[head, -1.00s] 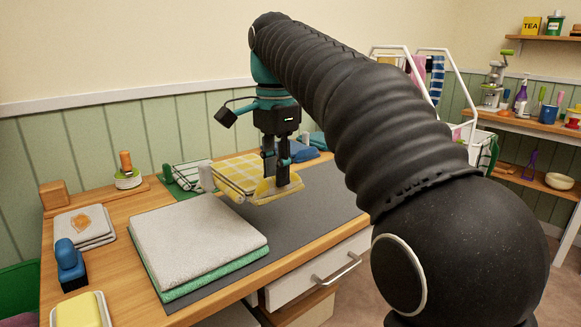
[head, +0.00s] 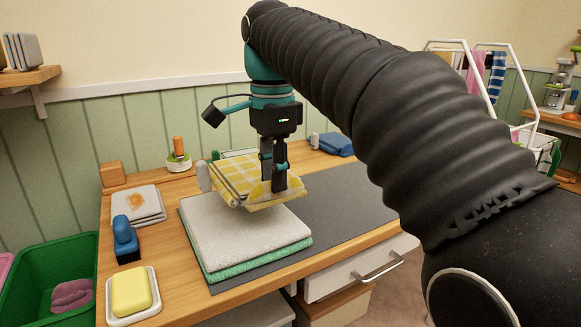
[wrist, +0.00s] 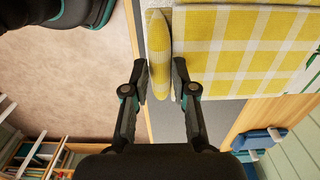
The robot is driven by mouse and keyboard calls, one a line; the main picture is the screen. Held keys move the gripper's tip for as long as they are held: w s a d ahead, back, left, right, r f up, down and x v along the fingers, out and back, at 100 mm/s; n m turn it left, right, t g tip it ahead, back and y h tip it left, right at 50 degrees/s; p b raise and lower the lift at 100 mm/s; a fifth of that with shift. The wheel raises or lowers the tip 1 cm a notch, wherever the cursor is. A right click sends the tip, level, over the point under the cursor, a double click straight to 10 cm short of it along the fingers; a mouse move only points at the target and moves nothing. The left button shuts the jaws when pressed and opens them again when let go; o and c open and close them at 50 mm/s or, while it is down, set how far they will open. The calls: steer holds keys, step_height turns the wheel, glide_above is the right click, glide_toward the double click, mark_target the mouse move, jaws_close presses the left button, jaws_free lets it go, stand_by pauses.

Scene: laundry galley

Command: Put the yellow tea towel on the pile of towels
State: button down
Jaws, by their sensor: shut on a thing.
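The yellow and white checked tea towel (head: 236,176) hangs folded from my gripper (head: 274,190). My gripper is shut on a pinched fold near its right side. In the wrist view the towel (wrist: 235,45) spreads right of the fingertips (wrist: 161,82). The pile of towels (head: 235,228), a light grey towel on a green one, lies below and in front. The tea towel overlaps the pile's far edge in the head view. I cannot tell whether they touch.
The pile lies on a dark grey mat (head: 345,205) on a wooden counter. At left are a stained cloth stack (head: 138,205), a blue-handled brush (head: 124,238) and a yellow block in a dish (head: 131,292). A blue folded cloth (head: 335,143) lies behind. The mat's right side is clear.

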mark_target(265, 181)
steer(key=shift+s+a, duration=0.45)
steer(key=shift+a, duration=0.4)
steer(key=shift+d+f+b, duration=0.1)
steer(key=shift+f+b, duration=1.65)
steer(key=shift+f, duration=1.35)
steer(key=shift+f, duration=0.15)
steer(key=c, duration=0.9)
jaws_free()
steer(key=shift+o, duration=0.2)
step_height(265, 181, up, 3)
steer(key=p, duration=0.3)
steer(key=shift+r, duration=2.55)
steer(key=shift+d, duration=0.15)
